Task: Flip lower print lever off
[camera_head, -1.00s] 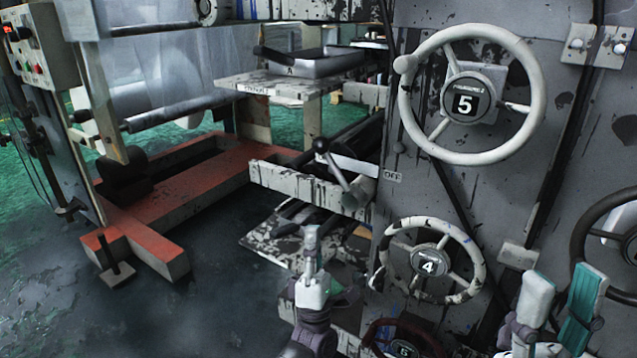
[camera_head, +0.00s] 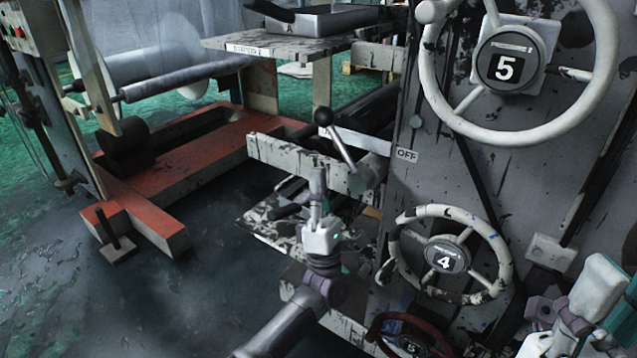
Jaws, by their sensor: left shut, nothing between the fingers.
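The print lever (camera_head: 343,148) is a metal rod with a black ball knob (camera_head: 323,117) at its upper left end. Its pivot sits on the side of the grey machine, left of a small "OFF" label (camera_head: 406,155). The rod slants from the knob down to the right. My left gripper (camera_head: 317,180) is shut and empty, pointing up, just below and left of the lever, apart from the knob in the picture. My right gripper (camera_head: 600,285) shows at the lower right edge, partly cut off; its fingers' opening is unclear.
A large white handwheel marked 5 (camera_head: 445,100) and a smaller one marked 4 (camera_head: 405,275) stick out from the machine panel. A red wheel (camera_head: 378,325) is below. A pale horizontal beam (camera_head: 285,160) runs behind my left gripper. Dark open floor (camera_head: 150,300) lies to the left.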

